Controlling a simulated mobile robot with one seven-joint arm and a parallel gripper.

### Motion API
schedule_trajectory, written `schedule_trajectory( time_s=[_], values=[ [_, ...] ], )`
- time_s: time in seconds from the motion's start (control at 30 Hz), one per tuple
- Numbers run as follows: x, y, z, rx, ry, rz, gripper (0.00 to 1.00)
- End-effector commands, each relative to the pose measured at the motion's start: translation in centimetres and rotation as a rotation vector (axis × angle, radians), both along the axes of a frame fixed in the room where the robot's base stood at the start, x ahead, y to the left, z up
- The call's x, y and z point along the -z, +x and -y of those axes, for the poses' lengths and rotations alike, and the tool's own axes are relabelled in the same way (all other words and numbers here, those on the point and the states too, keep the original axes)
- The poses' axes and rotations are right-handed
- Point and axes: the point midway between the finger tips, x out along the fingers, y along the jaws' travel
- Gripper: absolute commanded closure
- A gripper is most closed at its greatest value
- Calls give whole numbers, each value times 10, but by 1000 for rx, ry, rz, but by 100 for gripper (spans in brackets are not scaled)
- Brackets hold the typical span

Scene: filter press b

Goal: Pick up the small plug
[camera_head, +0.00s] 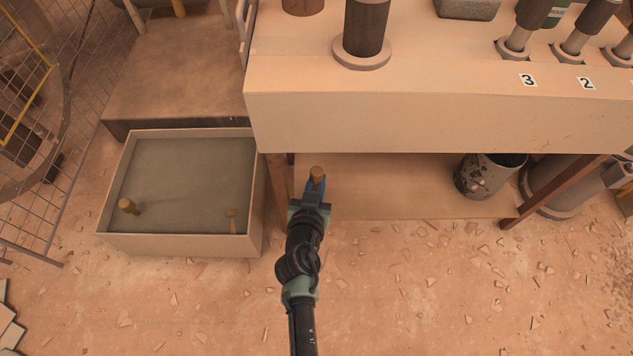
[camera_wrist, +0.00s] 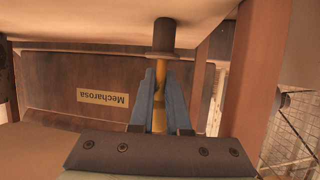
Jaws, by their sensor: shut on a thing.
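A small plug (camera_head: 317,173) with a brown head and a brass-coloured stem is held at the end of my gripper (camera_head: 316,186). In the wrist view, its stem (camera_wrist: 159,100) lies between the two blue fingers of my gripper (camera_wrist: 160,78). The fingers are shut on the stem, and the wider dark head (camera_wrist: 164,38) sticks out beyond the fingertips. The gripper is in front of the bench's left end, near its left leg. The lower part of the stem is partly hidden by the gripper.
A shallow tray (camera_head: 180,244) on the left holds a thick brass-coloured piece (camera_head: 127,206) and a slimmer one (camera_head: 231,218). The bench (camera_head: 420,112) overhangs a low shelf (camera_head: 400,190) bearing a spotted can (camera_head: 484,177). The debris-strewn floor in front is open.

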Motion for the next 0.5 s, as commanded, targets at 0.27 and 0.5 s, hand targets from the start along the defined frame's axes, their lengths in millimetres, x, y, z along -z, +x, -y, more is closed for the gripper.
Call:
schedule_trajectory(
  time_s=[0.27, 0.5],
  values=[
    [0, 0, 0, 0, 0, 1, 100],
    [-8, -3, 0, 0, 0, 0, 100]
  ],
)
